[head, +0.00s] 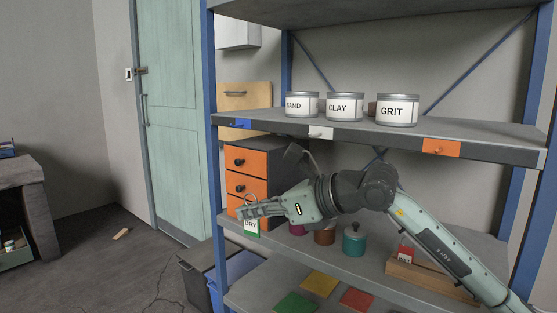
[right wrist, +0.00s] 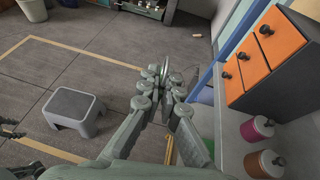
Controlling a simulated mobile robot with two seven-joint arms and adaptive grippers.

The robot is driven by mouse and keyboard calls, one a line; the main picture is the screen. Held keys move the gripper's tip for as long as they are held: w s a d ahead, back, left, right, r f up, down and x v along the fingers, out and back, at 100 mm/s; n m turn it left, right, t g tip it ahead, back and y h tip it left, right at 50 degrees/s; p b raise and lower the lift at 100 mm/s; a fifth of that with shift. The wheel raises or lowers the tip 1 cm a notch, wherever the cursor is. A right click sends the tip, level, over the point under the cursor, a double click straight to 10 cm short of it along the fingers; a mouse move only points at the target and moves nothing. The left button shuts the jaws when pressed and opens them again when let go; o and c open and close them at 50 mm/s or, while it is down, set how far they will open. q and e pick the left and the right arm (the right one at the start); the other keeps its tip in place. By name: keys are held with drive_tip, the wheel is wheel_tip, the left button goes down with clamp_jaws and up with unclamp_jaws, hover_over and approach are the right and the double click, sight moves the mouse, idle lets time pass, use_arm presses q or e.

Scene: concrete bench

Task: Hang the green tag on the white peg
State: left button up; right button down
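The green tag (head: 251,228), with a white label reading DRY, hangs upright below the fingertips of my right gripper (head: 248,211). A thin ring shows above the fingertips. In the right wrist view, the fingers of this gripper (right wrist: 165,84) are close together around the ring, and the tag is edge-on and mostly hidden. The white peg (head: 319,134) sticks out from a white patch on the front edge of the upper shelf. The gripper and tag are lower than this peg and to its left, apart from it. My left gripper is not in view.
The same shelf edge (head: 365,132) has a blue peg (head: 241,125) at left and an orange peg (head: 438,149) at right. Tins labelled SAND, CLAY and GRIT (head: 397,112) stand above. Orange drawers (head: 245,160) stand behind my gripper. Lidded jars (head: 354,243) stand below my arm.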

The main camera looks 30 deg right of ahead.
drive_tip(key=d+r+m+t+h, duration=0.2)
drive_tip(key=d+r+m+h, duration=0.25)
drive_tip(key=d+r, duration=0.4)
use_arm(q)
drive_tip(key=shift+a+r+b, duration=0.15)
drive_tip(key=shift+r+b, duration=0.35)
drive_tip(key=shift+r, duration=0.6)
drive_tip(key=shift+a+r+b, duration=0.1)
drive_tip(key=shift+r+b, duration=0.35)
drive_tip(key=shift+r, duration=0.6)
use_arm(e)
drive_tip(key=w+d, duration=0.4)
drive_tip(key=d, duration=0.4)
drive_tip(key=shift+r+h, duration=0.35)
